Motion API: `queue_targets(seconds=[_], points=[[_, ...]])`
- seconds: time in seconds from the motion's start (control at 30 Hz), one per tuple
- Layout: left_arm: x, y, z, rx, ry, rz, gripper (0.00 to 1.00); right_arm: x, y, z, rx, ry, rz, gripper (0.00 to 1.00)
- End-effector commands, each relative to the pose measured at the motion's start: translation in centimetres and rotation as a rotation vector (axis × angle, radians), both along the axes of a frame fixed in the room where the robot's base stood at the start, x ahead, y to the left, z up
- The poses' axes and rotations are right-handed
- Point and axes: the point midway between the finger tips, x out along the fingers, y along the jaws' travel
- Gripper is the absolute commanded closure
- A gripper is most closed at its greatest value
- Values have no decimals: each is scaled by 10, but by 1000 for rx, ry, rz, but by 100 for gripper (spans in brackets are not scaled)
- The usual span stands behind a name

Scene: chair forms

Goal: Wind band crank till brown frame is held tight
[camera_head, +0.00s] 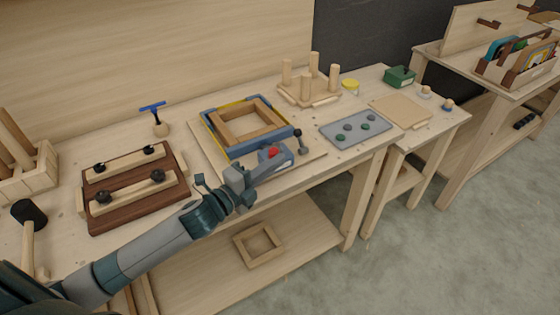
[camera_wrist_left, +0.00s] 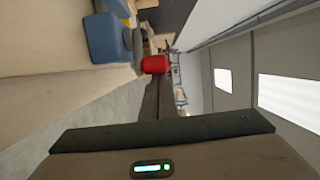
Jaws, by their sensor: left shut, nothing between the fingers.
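My left gripper (camera_head: 262,171) is shut and empty, close to the red knob, partly hiding the tightener. In the left wrist view the red knob (camera_wrist_left: 155,64) shows just past the dark fingers (camera_wrist_left: 150,98), beside a blue block (camera_wrist_left: 106,38); I cannot tell whether they touch. My right gripper is not in view.
A dark wooden clamp board (camera_head: 130,190) lies left of the frame, with a blue-handled tool (camera_head: 153,108) behind it. A pegged stool form (camera_head: 310,88) and a grey tray (camera_head: 355,128) stand to the right. A small wooden frame (camera_head: 258,244) lies on the lower shelf.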

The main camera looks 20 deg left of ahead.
Motion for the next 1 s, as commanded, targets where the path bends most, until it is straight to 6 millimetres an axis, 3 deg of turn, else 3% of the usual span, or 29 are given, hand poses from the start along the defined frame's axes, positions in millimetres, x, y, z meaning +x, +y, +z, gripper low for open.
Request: queue_targets(seconds=[0.43, 1.0], points=[[-3, 15, -1, 4, -2, -14, 100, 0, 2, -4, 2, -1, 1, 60], [-4, 34, -1, 5, -1, -353, 100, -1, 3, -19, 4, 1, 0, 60]])
